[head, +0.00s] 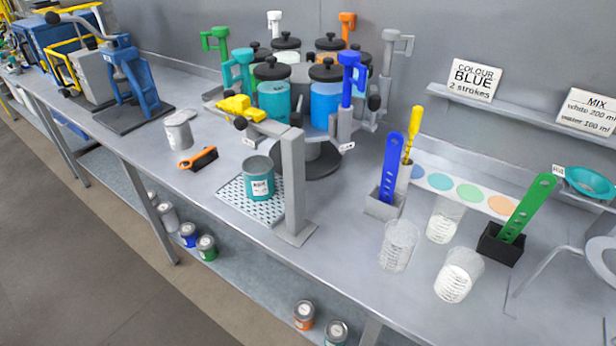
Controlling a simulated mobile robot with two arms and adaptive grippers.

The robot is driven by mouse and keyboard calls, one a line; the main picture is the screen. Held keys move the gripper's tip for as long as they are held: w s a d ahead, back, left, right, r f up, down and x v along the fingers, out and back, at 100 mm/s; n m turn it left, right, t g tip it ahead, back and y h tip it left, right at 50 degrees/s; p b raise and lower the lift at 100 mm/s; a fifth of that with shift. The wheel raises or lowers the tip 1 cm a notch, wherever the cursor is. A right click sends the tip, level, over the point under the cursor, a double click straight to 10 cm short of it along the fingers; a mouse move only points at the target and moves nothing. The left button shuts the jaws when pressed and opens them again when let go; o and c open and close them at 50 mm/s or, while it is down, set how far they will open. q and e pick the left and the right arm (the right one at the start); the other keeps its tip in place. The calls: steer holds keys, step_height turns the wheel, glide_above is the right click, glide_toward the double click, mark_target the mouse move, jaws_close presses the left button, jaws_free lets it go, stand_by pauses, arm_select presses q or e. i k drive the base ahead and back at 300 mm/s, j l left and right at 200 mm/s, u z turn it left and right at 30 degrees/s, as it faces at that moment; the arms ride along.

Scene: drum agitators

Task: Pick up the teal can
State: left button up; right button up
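A can with a teal body and a small white label (259,182) stands upright on a perforated light tray (240,206) at the front of the bench. It is just left of a grey upright post. Another can (336,333) with a grey lid stands on the low shelf at the bottom edge of the view. Its side looks teal, but it is partly cut off. Neither of my grippers shows in the head view.
A carousel of lidded canisters (325,95) with coloured pumps stands behind the tray. A grey post (294,185) rises close beside it. Clear beakers (398,245) stand right. The bench front-left is clear.

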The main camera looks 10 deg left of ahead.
mark_target(258, 171)
steer(key=j+z, duration=0.35)
steer(key=j, duration=0.2)
steer(key=j+z, duration=0.4)
steer(key=j, duration=0.15)
steer(key=k+j+z, duration=0.1)
steer(key=j+z, duration=0.25)
steer(key=j, duration=0.15)
